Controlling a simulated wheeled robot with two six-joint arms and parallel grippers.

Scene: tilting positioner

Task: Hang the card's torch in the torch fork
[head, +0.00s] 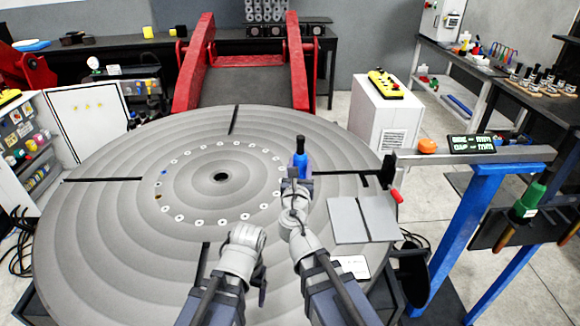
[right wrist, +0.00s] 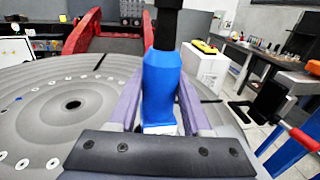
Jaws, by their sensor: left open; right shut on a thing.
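My right gripper (head: 297,184) is shut on a blue torch (head: 300,162) with a black top, held upright above the right part of the round grey table. In the right wrist view the blue torch (right wrist: 162,85) stands between the two fingers (right wrist: 158,112), with a pale part low down. My left gripper (head: 262,288) is open and empty, low over the front of the table; its fingers are hard to make out. A small white card (head: 352,266) lies near the table's right front edge, its print too small to read. I cannot clearly make out the torch fork.
The round table (head: 110,220) has slots and a ring of holes. A grey plate (head: 362,218) lies at its right. A blue-legged stand (head: 470,215) carries a grey beam, a display (head: 472,143) and an orange knob (head: 427,146). A green tool (head: 528,200) hangs at far right.

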